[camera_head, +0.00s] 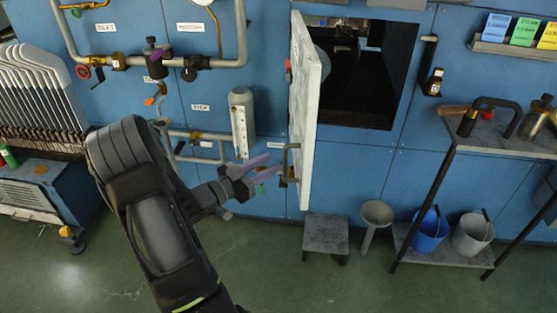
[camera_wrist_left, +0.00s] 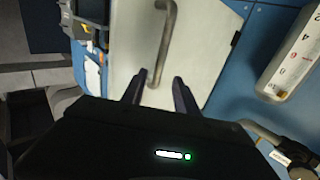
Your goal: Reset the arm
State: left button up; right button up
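My left gripper (camera_head: 262,174) reaches in from the left in the head view, in front of the blue wall. Its fingers point at the handle (camera_head: 291,163) of the white door (camera_head: 312,100), which stands swung open. In the left wrist view the two fingers (camera_wrist_left: 158,88) are spread apart, with the lower end of the metal handle (camera_wrist_left: 163,40) just beyond and between their tips. The door panel (camera_wrist_left: 200,45) fills the background there. Nothing shows held in the fingers. Whether they touch the handle cannot be told. My right gripper is not in view.
A dark opening (camera_head: 368,75) lies right of the door. A grey gauge (camera_head: 241,120) and pipes (camera_head: 150,62) are on the wall at left. A stool (camera_head: 326,234) stands below the door. A shelf table (camera_head: 500,135) with buckets is at right. Racked sock forms (camera_head: 40,95) are at far left.

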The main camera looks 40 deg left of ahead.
pick_arm(q)
jog(key=shift+s, duration=0.8)
